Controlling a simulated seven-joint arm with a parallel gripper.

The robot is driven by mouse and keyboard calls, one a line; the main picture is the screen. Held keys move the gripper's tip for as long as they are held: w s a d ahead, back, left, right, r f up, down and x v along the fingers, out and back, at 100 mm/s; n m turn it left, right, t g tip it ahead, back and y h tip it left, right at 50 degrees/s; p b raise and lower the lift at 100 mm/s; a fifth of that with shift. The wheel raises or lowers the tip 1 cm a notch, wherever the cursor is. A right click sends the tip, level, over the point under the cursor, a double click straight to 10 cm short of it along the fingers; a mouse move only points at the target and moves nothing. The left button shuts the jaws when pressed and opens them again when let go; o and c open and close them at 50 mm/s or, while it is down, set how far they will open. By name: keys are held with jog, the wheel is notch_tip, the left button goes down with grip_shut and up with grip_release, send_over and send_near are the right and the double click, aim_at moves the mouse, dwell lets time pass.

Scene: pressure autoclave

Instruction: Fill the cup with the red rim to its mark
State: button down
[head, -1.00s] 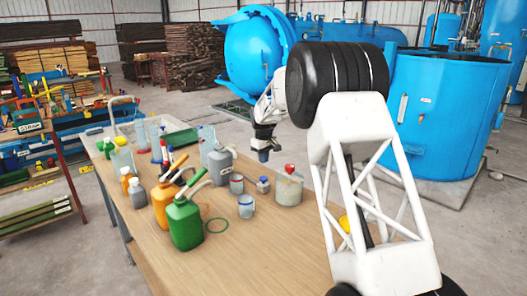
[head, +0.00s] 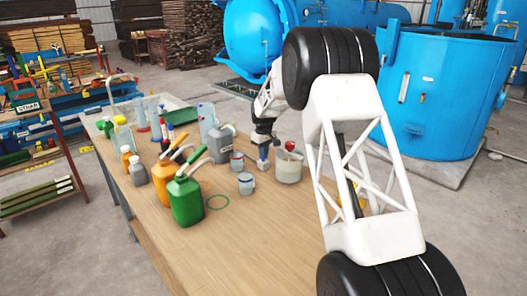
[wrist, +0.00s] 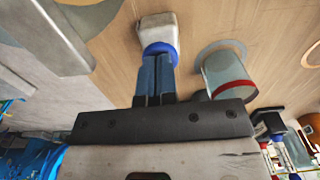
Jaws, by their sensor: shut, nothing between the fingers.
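The cup with the red rim (head: 237,162) stands on the wooden table, left of my gripper. It also shows in the wrist view (wrist: 229,77), beside my fingers, with a red band at its edge. My gripper (head: 263,152) points down at a small pale bottle with a blue cap (head: 262,165). In the wrist view my blue fingers (wrist: 155,63) are shut and their tips appear right at the blue cap of the bottle (wrist: 158,25). Whether they touch it I cannot tell. Any liquid level or mark in the cup is too small to make out.
A blue-rimmed cup (head: 246,185) stands in front of the red-rimmed one. A clear container with a red knob (head: 288,168) is close to the right. Grey (head: 222,148), orange (head: 163,185) and green (head: 186,203) jugs stand left. The table's front is clear.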

aim_at(264, 159)
jog(key=shift+f, duration=1.35)
jog(key=shift+s+f, duration=0.1)
jog(key=shift+f, duration=0.1)
jog(key=shift+s+d+f, duration=0.1)
jog(key=shift+s+f, duration=0.05)
jog(key=shift+f, duration=0.2)
jog(key=shift+r, duration=0.2)
dwell(1.1)
notch_tip(264, 159, up, 15)
jog(key=shift+w+r, duration=0.15)
jog(key=shift+w, duration=0.15)
dwell(0.4)
dwell(0.7)
jog(key=shift+r, duration=1)
